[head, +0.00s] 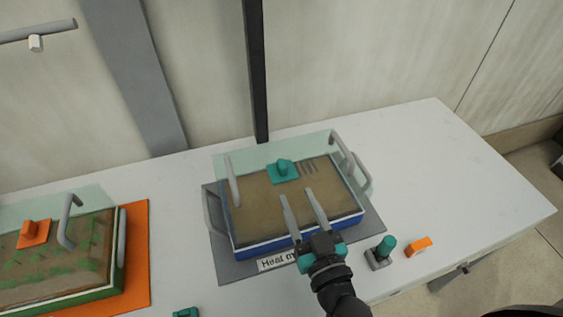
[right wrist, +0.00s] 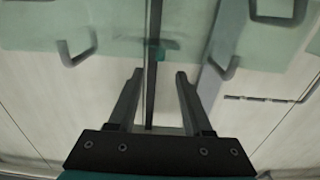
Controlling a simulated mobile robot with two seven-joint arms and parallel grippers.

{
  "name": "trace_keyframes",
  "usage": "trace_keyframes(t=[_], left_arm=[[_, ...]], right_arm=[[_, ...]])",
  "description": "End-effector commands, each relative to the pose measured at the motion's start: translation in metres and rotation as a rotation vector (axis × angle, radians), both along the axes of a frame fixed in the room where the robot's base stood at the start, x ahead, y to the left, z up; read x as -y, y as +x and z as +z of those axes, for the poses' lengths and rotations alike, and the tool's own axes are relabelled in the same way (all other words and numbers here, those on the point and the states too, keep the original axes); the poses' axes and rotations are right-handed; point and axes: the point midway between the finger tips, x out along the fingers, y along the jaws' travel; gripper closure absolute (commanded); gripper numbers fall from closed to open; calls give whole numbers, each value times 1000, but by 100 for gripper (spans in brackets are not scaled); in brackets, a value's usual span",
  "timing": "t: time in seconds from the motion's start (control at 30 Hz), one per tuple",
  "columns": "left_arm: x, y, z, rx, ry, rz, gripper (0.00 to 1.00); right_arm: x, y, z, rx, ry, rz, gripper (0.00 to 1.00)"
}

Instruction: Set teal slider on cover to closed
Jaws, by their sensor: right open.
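The teal slider (head: 283,170) sits on the clear, greenish cover (head: 225,162) of the middle tray, toward its back; a row of dark slots is to its right. The cover has grey handles at its left and right. My right gripper (head: 295,193) is open and empty, its fingers over the front part of the cover, in front of the slider and apart from it. In the right wrist view the teal slider (right wrist: 168,46) shows small and blurred beyond the fingertips (right wrist: 160,74). My left gripper is not in view.
The tray stands on a grey mat (head: 222,245) with a partly hidden label. A second tray with an orange slider (head: 32,232) is at left. A teal-topped knob (head: 385,247) and an orange block (head: 418,246) lie right of my gripper. A dark post (head: 257,70) rises behind. The table's right side is clear.

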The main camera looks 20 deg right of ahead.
Motion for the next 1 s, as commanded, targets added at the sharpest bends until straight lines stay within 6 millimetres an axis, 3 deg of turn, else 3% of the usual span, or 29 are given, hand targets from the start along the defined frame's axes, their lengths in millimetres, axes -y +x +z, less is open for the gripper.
trace_keyframes(t=[0.5, 0.7, 1.0], left_arm=[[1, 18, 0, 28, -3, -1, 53], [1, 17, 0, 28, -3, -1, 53], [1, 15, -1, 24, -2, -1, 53]], right_arm=[[-3, 83, 1, 2, 1, -1, 50], [-3, 99, 0, 0, 0, -1, 50], [-3, 103, 0, -2, 0, 0, 50]])
